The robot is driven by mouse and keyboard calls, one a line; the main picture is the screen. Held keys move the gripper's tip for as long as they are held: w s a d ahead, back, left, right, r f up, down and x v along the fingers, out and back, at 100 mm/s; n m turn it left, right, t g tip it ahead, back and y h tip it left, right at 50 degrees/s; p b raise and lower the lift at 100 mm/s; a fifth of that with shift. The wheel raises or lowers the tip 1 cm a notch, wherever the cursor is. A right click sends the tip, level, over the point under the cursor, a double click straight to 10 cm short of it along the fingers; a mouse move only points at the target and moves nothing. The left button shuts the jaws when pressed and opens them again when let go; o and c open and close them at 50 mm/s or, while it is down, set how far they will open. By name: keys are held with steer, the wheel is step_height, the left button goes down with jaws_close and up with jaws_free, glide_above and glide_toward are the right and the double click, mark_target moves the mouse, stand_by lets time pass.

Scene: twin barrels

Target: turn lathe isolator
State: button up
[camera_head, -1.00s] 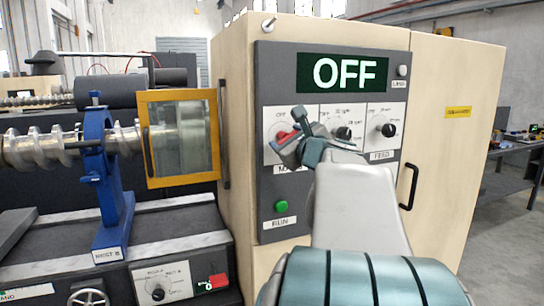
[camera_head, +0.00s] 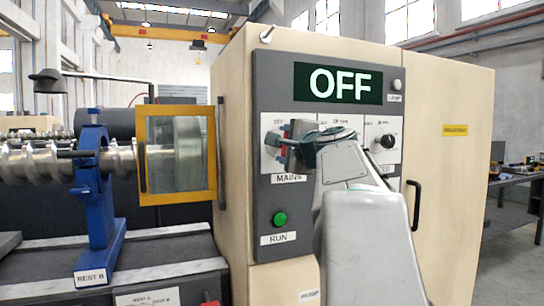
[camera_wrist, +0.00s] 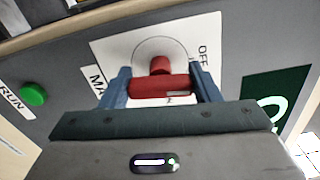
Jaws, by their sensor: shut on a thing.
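The lathe isolator is a red rotary handle (camera_wrist: 160,85) on a white plate (camera_wrist: 110,50) marked MAINS and OFF, on the dark control panel (camera_head: 270,90). My gripper (camera_wrist: 160,92) is shut on the red handle, with a blue finger at each of its ends in the wrist view. In the head view my gripper (camera_head: 281,143) is at the MAINS plate and hides most of the handle. The display (camera_head: 338,83) above reads OFF.
A green RUN button (camera_head: 280,219) is below the plate. A black knob (camera_head: 387,141) is on the right, by the arm. The yellow-framed guard (camera_head: 143,160) and blue rest (camera_head: 92,190) stand to the left. A door handle (camera_head: 415,203) is at lower right.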

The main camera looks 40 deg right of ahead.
steer(key=shift+f+n+b, duration=0.15)
steer(key=shift+n+b, duration=0.35)
steer(key=shift+n, duration=0.1)
steer(key=o, duration=1)
